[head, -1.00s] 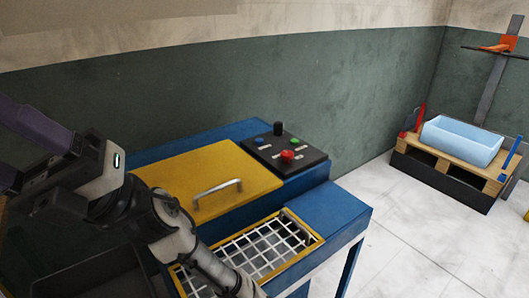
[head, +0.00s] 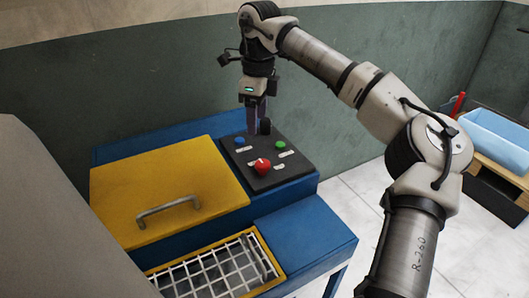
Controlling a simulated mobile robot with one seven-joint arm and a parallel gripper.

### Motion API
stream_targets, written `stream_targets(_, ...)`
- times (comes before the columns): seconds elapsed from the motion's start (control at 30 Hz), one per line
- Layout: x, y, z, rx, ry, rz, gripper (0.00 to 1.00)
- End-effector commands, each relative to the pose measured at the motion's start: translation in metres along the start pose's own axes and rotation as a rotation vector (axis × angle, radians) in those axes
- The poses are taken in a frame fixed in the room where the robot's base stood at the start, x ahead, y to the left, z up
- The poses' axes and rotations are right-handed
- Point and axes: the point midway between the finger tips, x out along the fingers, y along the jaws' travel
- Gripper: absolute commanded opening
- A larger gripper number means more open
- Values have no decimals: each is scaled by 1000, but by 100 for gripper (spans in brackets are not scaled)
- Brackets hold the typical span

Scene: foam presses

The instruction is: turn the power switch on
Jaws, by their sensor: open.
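The black control panel (head: 277,178) sits on top of the blue machine in the head view. A black knob (head: 265,127), which looks like the power switch, stands at the panel's back edge. I cannot read its label or tell its position. My gripper (head: 254,131) points down over the back of the panel, with its dark purple fingers right by the knob. The fingers partly overlap the knob in the picture, and I cannot tell whether they touch it. The jaws are open, but the gap between them is hard to see.
The panel also carries a blue button (head: 239,141), a green button (head: 280,145) and a red button (head: 262,166).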

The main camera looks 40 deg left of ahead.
Motion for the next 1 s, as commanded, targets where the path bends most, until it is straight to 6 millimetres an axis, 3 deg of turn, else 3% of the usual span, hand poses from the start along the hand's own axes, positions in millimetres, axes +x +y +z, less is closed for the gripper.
stream_targets(0.17,4,-6,-12,21,38,-13,59)
stream_targets(0.7,106,-6,-14,18,33,-9,59)
stream_targets(1.0,132,-7,-14,18,32,-12,59)
